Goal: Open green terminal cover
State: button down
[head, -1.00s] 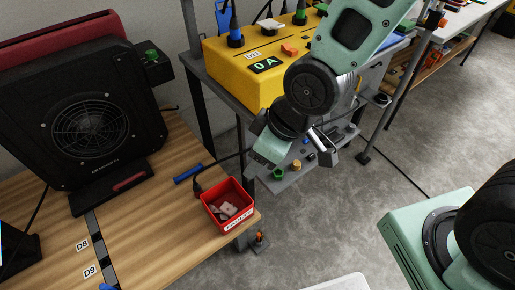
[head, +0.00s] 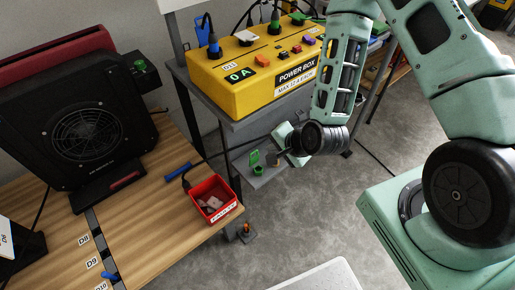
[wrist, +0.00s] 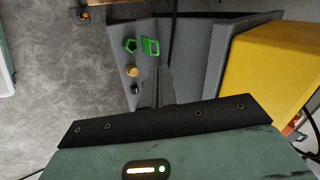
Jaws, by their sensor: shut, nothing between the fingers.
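Green terminal parts sit on a low grey shelf below the yellow power box. In the wrist view there is a green angular ring (wrist: 130,46) and, beside it, a green rectangular frame (wrist: 151,46), which looks like the cover. In the head view a green cover (head: 255,158) stands raised off the shelf; its hinge is too small to make out. My gripper (wrist: 157,68) is shut and empty, its fingertips just short of the green frame; contact cannot be told. In the head view my wrist hides much of the shelf's right side.
A brass-coloured knob (wrist: 132,71) is on the shelf near the fingers. The yellow power box (head: 260,75) stands on the grey table above. A red bin (head: 212,200) is at the wooden table's corner. Open floor lies in front of the shelf.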

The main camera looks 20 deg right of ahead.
jog(key=d+m, duration=0.1)
jog(key=m, duration=0.1)
jog(key=b, duration=0.5)
send_near(254, 152)
jog(key=x, duration=0.6)
jog(key=shift+w+a+f, duration=0.2)
jog(key=shift+f, duration=0.15)
jog(key=w, duration=0.1)
jog(key=w+a, duration=0.1)
jog(key=w, duration=0.1)
jog(key=shift+w+a+r, duration=0.1)
jog(key=shift+w, duration=0.25)
jog(key=shift+s, duration=0.1)
